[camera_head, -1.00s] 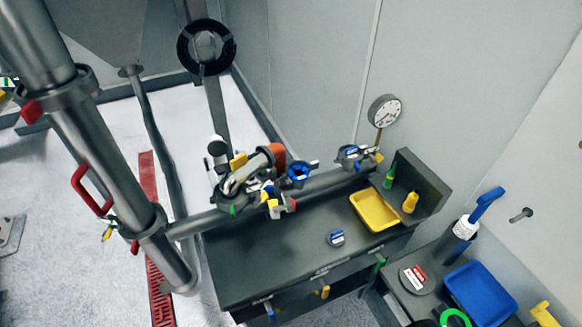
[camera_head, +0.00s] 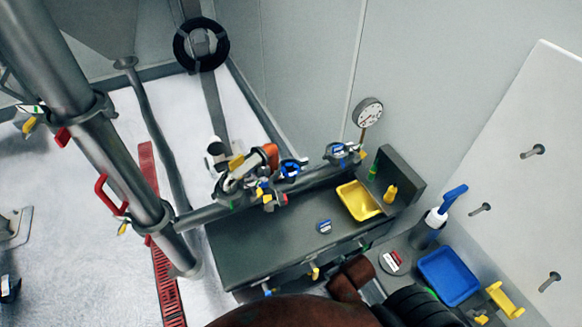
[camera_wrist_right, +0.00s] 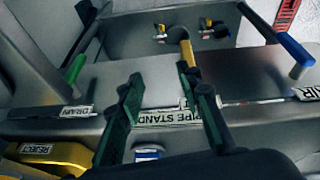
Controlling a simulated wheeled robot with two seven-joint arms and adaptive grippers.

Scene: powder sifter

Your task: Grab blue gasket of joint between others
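The blue gasket (camera_head: 290,168) is a small blue ring on the horizontal pipe line, between the clamp joint with the orange-red part (camera_head: 270,156) on its left and another blue-marked joint (camera_head: 343,153) on its right. My right gripper (camera_wrist_right: 165,115) has two dark green fingers spread apart with nothing between them. In the right wrist view it hangs over the pipe stand, near its label strip. The gasket is not visible in that view. My arm crosses the bottom of the head view. My left gripper is not in view.
The stand's dark top (camera_head: 250,250) carries a yellow tray (camera_head: 359,201) and a small round blue-white piece (camera_head: 324,227). Handles stick out along its front edge, one yellow (camera_wrist_right: 189,55). A pressure gauge (camera_head: 368,112) rises behind. A blue tray (camera_head: 449,275) stands at the right.

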